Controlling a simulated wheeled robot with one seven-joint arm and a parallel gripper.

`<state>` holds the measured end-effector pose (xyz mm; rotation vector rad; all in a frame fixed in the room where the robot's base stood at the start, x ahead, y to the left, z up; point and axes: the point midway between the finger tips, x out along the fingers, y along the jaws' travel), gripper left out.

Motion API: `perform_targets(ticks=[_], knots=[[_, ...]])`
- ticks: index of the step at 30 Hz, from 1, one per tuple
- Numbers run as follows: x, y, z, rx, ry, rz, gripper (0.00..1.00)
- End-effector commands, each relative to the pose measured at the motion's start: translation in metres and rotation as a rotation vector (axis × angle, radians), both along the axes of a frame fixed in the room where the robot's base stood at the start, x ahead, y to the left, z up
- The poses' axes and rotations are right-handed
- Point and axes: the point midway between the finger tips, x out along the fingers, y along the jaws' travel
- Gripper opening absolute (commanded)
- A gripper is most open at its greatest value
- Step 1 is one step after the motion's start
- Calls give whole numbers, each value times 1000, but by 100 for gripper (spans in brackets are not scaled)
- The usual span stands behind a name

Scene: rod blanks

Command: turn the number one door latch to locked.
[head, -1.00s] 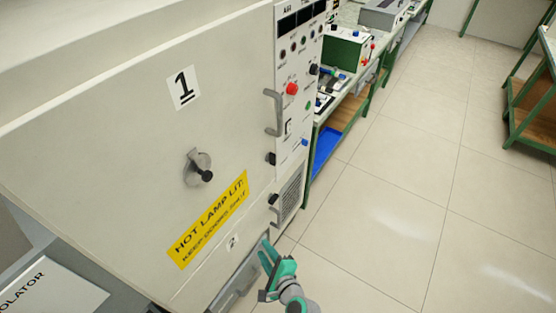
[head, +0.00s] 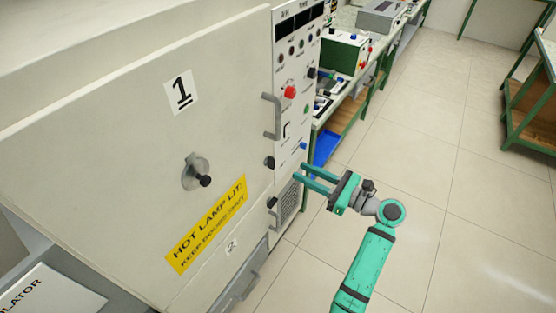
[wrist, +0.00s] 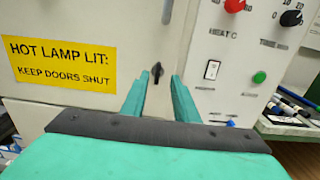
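The number one door (head: 110,130) is a large pale panel with a "1" label (head: 181,92), and it looks shut. A small black latch knob (head: 270,162) sits at its right edge, below a grey handle (head: 270,116). In the wrist view the black knob (wrist: 156,70) appears between my fingers, its narrow part roughly upright. My gripper (head: 300,172) is open and empty, to the right of the knob in the head view and apart from it. A round plate with another black knob (head: 204,180) is on the door's face.
A yellow hot lamp label (head: 206,225) is on the door. A control panel (head: 296,90) with buttons stands right of the door. The floor (head: 440,200) is clear.

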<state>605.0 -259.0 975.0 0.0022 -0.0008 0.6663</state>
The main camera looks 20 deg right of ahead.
Motion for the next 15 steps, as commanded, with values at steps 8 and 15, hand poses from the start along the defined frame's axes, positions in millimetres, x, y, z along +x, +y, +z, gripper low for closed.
perform_targets(ticks=[8, 15], knots=[[33, 26, -1, -2, 1, 1, 27], [63, 48, -1, -3, 0, -4, 27]])
